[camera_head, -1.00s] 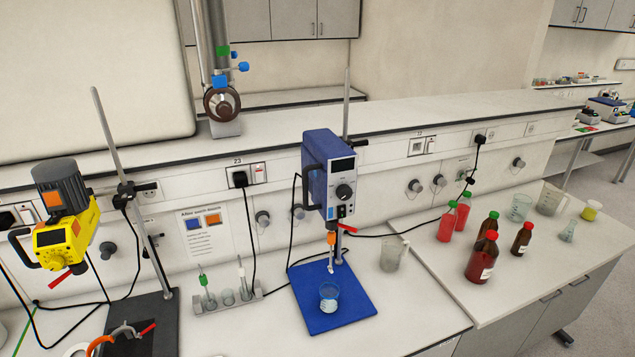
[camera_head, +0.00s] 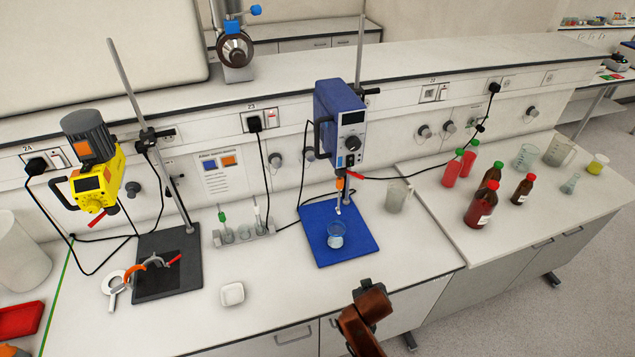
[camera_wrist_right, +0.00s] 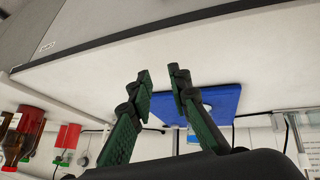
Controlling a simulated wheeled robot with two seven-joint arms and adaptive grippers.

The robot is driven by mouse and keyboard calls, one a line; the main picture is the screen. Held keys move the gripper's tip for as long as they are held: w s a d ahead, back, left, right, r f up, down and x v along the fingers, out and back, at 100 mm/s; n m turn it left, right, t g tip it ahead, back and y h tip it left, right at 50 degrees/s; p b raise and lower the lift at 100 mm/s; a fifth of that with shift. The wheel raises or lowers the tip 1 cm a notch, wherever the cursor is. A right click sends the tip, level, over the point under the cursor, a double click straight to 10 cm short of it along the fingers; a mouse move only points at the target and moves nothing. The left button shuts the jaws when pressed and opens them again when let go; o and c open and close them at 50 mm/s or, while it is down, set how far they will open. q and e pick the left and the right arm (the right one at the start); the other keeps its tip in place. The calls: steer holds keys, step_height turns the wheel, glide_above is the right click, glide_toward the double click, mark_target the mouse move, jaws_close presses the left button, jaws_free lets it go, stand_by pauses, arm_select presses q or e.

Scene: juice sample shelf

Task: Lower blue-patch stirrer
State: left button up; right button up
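The blue stirrer (camera_head: 341,125) hangs on its upright rod (camera_head: 360,50) above a blue base plate (camera_head: 322,248). Its dark display and knob face forward, and a red lever (camera_head: 355,174) sticks out below. A small glass beaker (camera_head: 336,238) stands on the plate under the thin shaft (camera_head: 338,205). My right gripper (camera_head: 370,288) is in front of the bench, short of the plate. In the wrist view it (camera_wrist_right: 160,76) is open and empty, with the blue plate (camera_wrist_right: 222,103) beyond. My left gripper is out of view.
A notice (camera_head: 222,175) shows blue and orange squares. A vial rack (camera_head: 245,235), white dish (camera_head: 232,294), jug (camera_head: 397,197) and red-capped bottles (camera_head: 482,207) stand nearby. Bench front is mostly clear.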

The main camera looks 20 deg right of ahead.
steer(key=w+a+r+m+t+h, duration=0.1)
steer(key=w+a+r, duration=0.1)
steer(key=w+r, duration=0.35)
steer(key=w+a+r+t+h, duration=0.1)
steer(key=w+a+r+t, duration=0.15)
steer(key=r, duration=0.55)
steer(key=m+t+h, duration=0.5)
glide_toward(316, 140)
steer(key=x, duration=0.3)
steer(key=p+x, duration=0.3)
steer(key=x, duration=0.3)
steer(key=shift+w+d+r, duration=0.1)
steer(key=shift+w+d, duration=0.35)
steer(key=shift+w, duration=0.25)
steer(key=shift+c, duration=0.2)
jaws_close()
steer(key=shift+f, duration=0.2)
